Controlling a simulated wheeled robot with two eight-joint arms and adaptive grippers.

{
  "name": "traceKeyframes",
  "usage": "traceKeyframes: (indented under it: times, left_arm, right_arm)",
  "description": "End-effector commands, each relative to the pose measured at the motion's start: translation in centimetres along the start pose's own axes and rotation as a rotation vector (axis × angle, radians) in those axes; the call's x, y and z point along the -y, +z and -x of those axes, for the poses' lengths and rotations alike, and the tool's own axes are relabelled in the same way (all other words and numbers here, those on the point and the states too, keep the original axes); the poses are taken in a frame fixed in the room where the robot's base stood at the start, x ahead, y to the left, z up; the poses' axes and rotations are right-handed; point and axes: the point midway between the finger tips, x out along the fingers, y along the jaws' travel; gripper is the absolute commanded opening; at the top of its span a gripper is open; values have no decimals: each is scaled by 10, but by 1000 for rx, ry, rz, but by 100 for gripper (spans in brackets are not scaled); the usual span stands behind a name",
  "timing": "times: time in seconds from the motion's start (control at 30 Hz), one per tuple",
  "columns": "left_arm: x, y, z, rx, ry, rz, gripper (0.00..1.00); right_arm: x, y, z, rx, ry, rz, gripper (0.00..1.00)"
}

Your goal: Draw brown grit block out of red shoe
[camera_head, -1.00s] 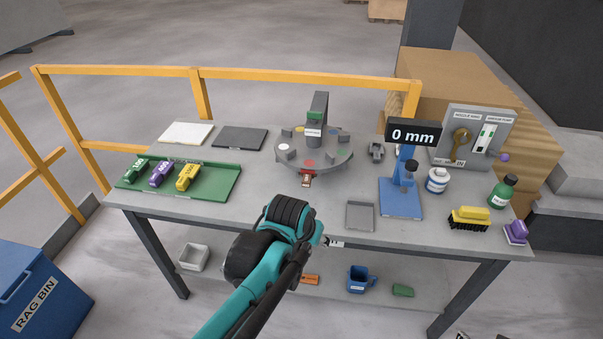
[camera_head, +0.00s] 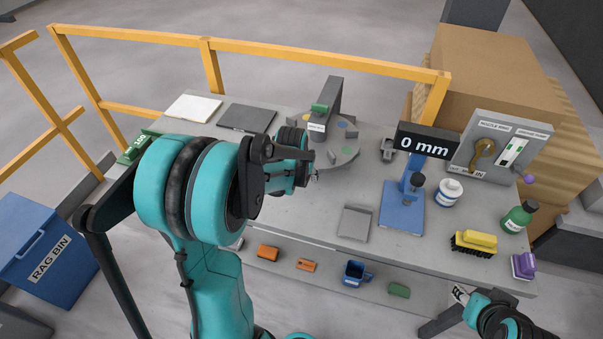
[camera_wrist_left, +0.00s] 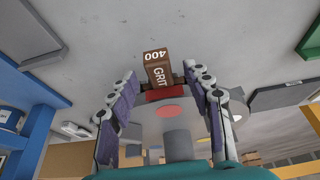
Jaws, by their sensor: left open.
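The brown grit block (camera_wrist_left: 156,68), marked GRIT 400, shows in the left wrist view with its near end at the red shoe (camera_wrist_left: 165,94) on the rim of the round turntable (camera_wrist_left: 175,125). My left gripper (camera_wrist_left: 161,78) is open. Its two purple-padded fingers stand on either side of the block and shoe, with gaps visible. In the head view my left gripper (camera_head: 312,174) is at the turntable's front left edge, and my arm hides the block and shoe. My right gripper (camera_head: 463,294) shows at the lower right, below the bench edge; its opening is unclear.
The turntable (camera_head: 345,155) carries an upright post (camera_head: 331,97). A grey tray (camera_head: 355,223), blue gauge stand (camera_head: 402,207), white-blue jar (camera_head: 447,193), green bottle (camera_head: 516,217) and yellow brush (camera_head: 475,241) stand to the right. A yellow rail (camera_head: 300,60) runs behind.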

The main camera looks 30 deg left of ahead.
Motion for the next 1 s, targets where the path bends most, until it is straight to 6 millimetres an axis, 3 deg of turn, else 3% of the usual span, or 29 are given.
traceKeyframes:
  times: [0.13, 0.4, 0.6, 1.0]
  left_arm:
    - [0, 0, -9, 0, 0, 0, 50]
    - [0, 0, -10, 0, 0, 0, 50]
    - [0, 0, -10, 0, 0, 0, 0]
    - [0, 4, -8, 0, 0, 0, 0]
  right_arm:
    - [0, 2, -2, 0, 0, 0, 40]
    - [0, 1, -2, 0, 0, 0, 40]
    - [0, 1, -2, 0, 0, 0, 40]
    - [0, 1, -2, 0, 0, 0, 40]
